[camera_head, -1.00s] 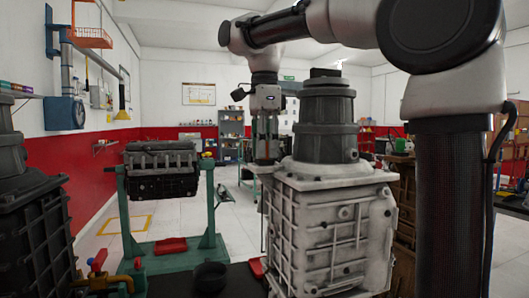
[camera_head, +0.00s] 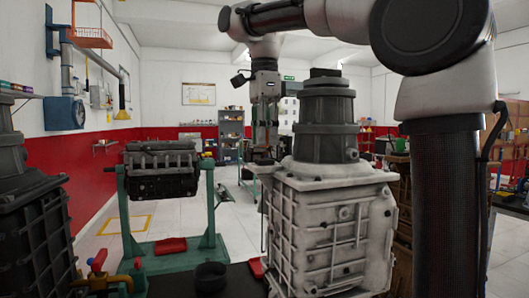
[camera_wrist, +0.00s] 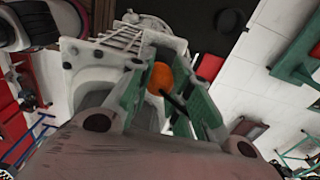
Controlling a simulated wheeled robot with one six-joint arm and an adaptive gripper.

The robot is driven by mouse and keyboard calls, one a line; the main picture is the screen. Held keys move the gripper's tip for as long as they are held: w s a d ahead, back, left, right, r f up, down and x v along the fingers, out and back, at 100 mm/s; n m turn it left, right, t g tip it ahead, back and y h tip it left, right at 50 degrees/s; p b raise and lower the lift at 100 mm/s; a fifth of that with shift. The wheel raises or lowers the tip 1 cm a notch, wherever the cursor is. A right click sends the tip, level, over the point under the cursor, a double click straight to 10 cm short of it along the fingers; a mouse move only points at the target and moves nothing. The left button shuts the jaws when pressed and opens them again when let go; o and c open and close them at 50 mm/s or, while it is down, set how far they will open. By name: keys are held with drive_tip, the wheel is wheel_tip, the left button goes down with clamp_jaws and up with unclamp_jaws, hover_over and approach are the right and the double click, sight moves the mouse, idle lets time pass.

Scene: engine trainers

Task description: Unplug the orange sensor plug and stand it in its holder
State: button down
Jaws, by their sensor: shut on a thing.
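My gripper (camera_head: 265,138) hangs pointing down, just left of the grey housing's tall dark cylinder in the head view. In the wrist view its green-padded fingers (camera_wrist: 165,92) are shut on the orange sensor plug (camera_wrist: 160,77), which shows as a round orange end with a dark thin piece beside it. The plug's lower part is hidden by the fingers, and it cannot be made out in the head view. The grey gearbox-like housing (camera_head: 325,235) stands close by, below the gripper. I cannot make out the plug's holder for certain.
A round black dish (camera_head: 210,277) sits on the dark bench top, left of the housing; it also shows in the wrist view (camera_wrist: 229,18). A red piece (camera_head: 256,268) lies beside the housing. A green stand with an engine (camera_head: 161,171) is on the floor behind.

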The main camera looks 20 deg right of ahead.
drive_tip(key=shift+r, duration=1.55)
